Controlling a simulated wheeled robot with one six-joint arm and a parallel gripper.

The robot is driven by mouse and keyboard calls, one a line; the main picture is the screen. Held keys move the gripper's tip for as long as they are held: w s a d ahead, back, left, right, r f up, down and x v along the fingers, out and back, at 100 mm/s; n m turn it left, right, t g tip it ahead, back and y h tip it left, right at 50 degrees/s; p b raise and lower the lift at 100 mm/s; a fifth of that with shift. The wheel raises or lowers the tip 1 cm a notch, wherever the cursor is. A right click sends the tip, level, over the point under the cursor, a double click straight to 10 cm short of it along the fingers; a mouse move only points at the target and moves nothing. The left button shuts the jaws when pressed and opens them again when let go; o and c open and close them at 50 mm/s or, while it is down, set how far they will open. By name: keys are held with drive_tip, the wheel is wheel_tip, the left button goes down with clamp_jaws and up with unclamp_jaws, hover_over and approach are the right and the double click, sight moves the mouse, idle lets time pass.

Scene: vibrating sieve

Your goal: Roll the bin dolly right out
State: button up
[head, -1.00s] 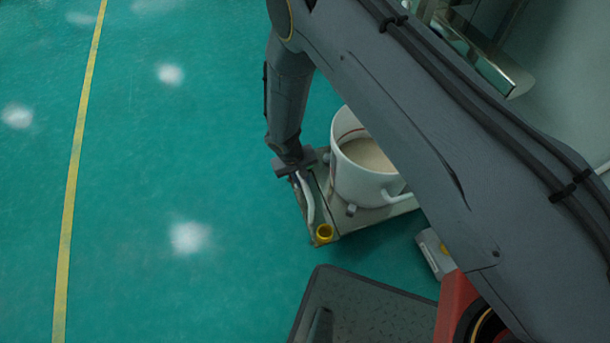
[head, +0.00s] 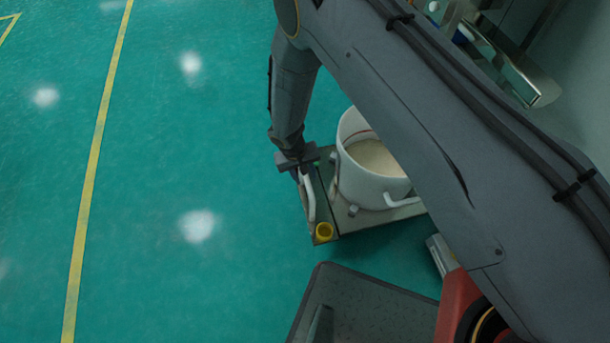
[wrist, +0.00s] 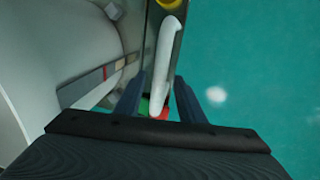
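The bin dolly (head: 345,225) is a low flat platform on the floor, with a yellow round part (head: 324,231) at its near corner. A white bin (head: 362,186) with pale powder inside stands upright on it, partly hidden behind my arm. The dolly's pale handle (head: 308,197) runs along its left side. My gripper (head: 301,173) is at the far end of this handle. The contact itself is partly hidden.
A yellow floor line (head: 97,160) runs along the left, with wide clear green floor between it and the dolly. A metal machine part (head: 505,65) stands at the upper right. A small grey box (head: 441,254) lies right of the dolly, partly behind my arm.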

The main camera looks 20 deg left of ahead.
wheel_tip(320, 180, up, 8)
drive_tip(key=a, duration=0.1)
drive_tip(key=shift+s+f+p, duration=0.2)
drive_tip(key=shift+s+p, duration=0.25)
drive_tip(key=shift+a, duration=0.1)
idle(0.4)
